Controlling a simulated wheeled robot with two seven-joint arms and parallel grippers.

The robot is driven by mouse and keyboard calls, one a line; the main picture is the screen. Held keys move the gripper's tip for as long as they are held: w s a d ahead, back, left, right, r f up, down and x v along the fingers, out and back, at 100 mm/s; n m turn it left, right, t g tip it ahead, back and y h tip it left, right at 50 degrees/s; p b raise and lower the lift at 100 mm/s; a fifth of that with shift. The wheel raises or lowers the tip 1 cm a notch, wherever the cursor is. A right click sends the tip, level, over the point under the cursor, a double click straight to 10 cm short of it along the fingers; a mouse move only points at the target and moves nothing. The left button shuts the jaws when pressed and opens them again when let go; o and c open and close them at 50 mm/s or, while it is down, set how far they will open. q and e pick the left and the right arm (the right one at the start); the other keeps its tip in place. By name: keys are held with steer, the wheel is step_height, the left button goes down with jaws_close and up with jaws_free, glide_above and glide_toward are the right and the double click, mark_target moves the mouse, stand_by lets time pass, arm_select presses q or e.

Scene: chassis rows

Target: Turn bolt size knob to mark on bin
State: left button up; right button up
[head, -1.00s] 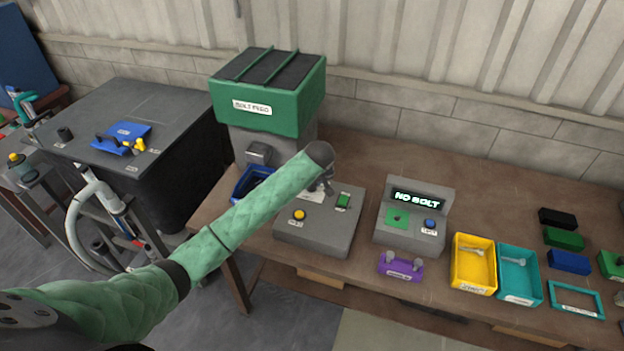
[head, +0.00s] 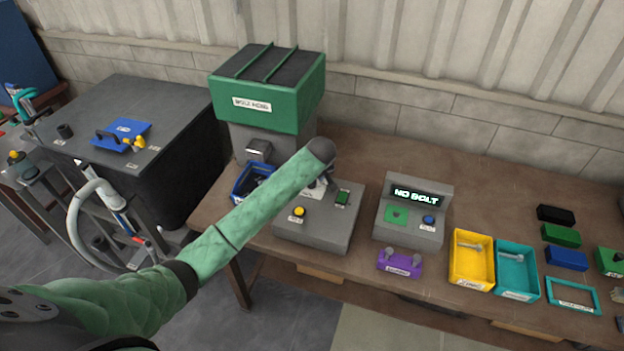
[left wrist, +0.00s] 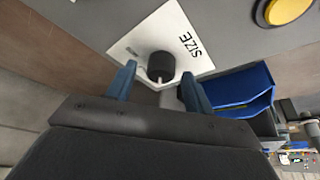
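The bolt size knob (left wrist: 160,65) is a dark round knob on a white plate (left wrist: 200,56) marked SIZE. In the left wrist view it sits between the fingertips of my left gripper (left wrist: 159,74), with a visible gap to each finger. The gripper is open and looks down at the plate. In the head view my left forearm hides the knob and most of the gripper; a bit of the white plate (head: 317,191) shows. A blue bin (head: 243,187) stands beside the control box; it also shows in the left wrist view (left wrist: 235,92). No bin mark is readable there. My right gripper is not in view.
The grey control box (head: 330,235) carries a yellow button (head: 299,211) and a green switch (head: 342,198). The green bolt feed hopper (head: 290,105) rises behind. A NO BOLT display (head: 416,196), purple holder (head: 400,265), yellow bin (head: 472,285) and teal bin (head: 517,291) stand right.

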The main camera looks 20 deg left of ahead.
mark_target(314, 191)
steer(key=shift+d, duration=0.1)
arm_select(q)
steer(key=shift+s+d+r+b, duration=0.2)
steer(key=shift+r+b, duration=0.25)
steer(key=b+v, duration=0.2)
steer(key=v, duration=0.4)
steer(key=shift+s+r+b, duration=0.1)
steer(key=shift+r+b, duration=0.25)
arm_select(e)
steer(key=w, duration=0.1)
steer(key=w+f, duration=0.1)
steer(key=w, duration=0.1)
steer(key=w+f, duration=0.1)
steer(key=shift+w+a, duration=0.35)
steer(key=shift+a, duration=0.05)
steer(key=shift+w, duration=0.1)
